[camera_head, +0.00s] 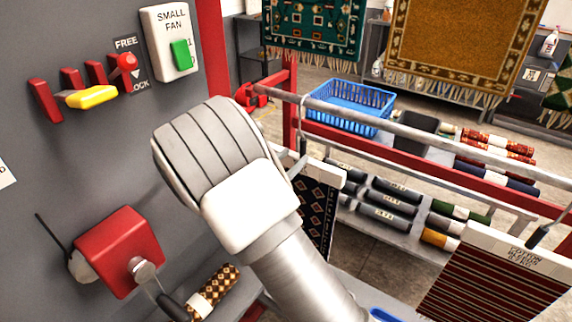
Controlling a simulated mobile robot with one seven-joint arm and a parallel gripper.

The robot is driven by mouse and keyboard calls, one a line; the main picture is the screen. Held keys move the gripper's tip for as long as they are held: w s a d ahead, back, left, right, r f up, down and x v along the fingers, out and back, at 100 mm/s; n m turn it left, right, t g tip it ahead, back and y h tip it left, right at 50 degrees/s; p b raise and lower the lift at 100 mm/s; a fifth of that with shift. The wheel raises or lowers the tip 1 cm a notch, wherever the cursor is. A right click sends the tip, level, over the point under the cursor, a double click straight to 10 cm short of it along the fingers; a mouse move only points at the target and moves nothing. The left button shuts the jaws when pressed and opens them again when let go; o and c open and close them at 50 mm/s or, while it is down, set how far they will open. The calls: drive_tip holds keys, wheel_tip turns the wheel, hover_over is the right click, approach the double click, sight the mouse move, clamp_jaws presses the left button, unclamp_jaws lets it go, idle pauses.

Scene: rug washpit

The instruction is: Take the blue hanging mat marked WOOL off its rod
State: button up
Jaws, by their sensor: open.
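I see no mat that is clearly blue with a readable WOOL mark. A dark mat (318,215) with a small diamond pattern hangs below the rail, partly behind my arm. Its pale top band (328,172) shows no readable word, and I cannot tell if the mat is dark blue or black. A striped red-brown mat (495,278) hangs at the lower right, with a pale band marked COTTON BLEND. A small blue patch shows at the bottom edge, too cut off to identify. My arm fills the middle; my gripper is not in view.
A metal rod (400,128) and red rail cross the right side. Behind them are a blue basket (350,105) and a shelf of rolled rugs (385,210). A grey panel at left carries a red crank box (118,252), a yellow lever (92,97) and a fan switch (181,54).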

sight(301, 149)
drive_tip(key=shift+b+x, duration=0.5)
drive_tip(key=shift+x, duration=2.5)
clamp_jaws()
drive_tip(key=shift+r, duration=0.1)
drive_tip(key=shift+r+p, duration=1.5)
drive_tip(key=shift+r, duration=0.7)
